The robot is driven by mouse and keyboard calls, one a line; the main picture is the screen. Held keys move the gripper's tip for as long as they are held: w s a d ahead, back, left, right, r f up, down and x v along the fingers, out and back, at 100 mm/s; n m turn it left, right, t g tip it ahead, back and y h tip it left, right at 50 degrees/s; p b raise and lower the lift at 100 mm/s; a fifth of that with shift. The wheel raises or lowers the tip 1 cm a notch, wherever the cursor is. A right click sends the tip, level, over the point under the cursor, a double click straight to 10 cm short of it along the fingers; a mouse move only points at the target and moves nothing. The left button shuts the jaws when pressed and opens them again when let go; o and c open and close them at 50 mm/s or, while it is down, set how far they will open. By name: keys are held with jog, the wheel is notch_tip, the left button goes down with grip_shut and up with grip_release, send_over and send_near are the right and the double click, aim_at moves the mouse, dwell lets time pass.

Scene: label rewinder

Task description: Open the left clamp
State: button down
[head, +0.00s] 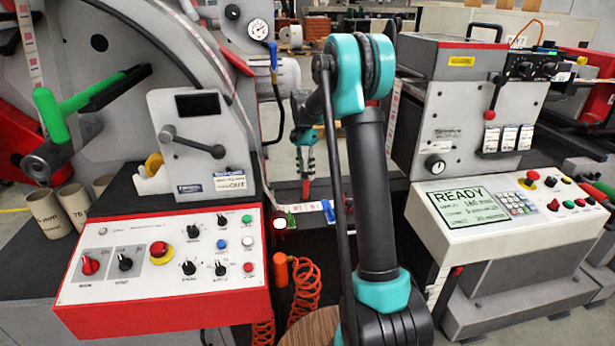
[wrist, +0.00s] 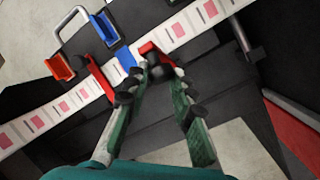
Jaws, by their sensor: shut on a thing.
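In the wrist view, two red clamp levers with dark knobs stand by the printed label strip (wrist: 62,108). One lever (wrist: 98,76) lies across the strip at left and is clear of my fingers. The other lever (wrist: 148,48) is at my fingertips. My gripper (wrist: 158,72) is shut on its dark knob (wrist: 155,60), with a finger on each side. I cannot tell for certain which of the two is the left clamp. In the head view, my gripper (head: 305,155) points down over the strip, with a red piece (head: 306,188) just below it; my arm hides part of this area.
A red-edged control panel (head: 130,270) is at left, a READY display console (head: 500,205) at right. An orange coiled hose (head: 305,285) hangs in front.

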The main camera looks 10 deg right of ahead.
jog(key=shift+w+a+f+g, duration=0.15)
jog(key=shift+w+a+g, duration=0.25)
jog(key=shift+w+g, duration=0.1)
jog(key=c, duration=1.3)
grip_release()
jog(key=shift+a, duration=0.1)
jog(key=shift+o, duration=0.2)
jog(key=v, duration=1.2)
